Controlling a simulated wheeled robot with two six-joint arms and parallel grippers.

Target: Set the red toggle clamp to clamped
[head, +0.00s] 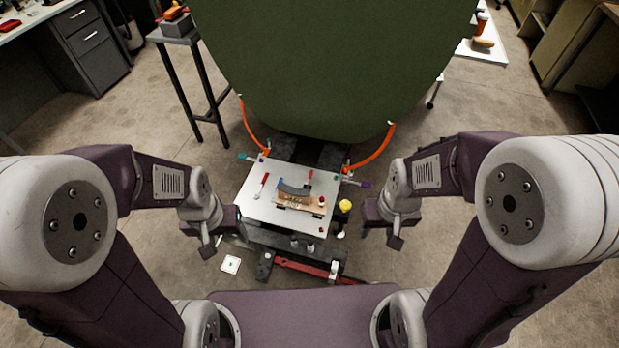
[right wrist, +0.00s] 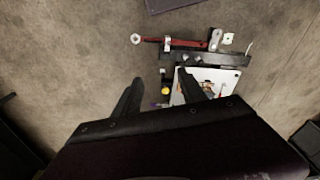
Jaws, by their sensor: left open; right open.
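A pale work plate (head: 258,208) sits between my arms in the head view. A small red-handled piece (head: 264,182) stands on its left side and another small red piece (head: 310,177) near its back right. Which one is the red toggle clamp, and its lever state, I cannot tell at this size. My left gripper (head: 209,246) is open and empty, just left of the plate's front corner. My right gripper (head: 396,241) is open and empty, right of the plate. In the right wrist view its two fingers (right wrist: 160,90) are apart, with the plate partly hidden behind one.
A copper-coloured part (head: 300,199) and a dark curved piece (head: 293,190) lie on the plate. A yellow knob (head: 345,205) is at its right edge. A red bar (head: 312,267) runs along the front. A large green fuselage panel (head: 320,70) stands behind, with orange hoses (head: 375,152).

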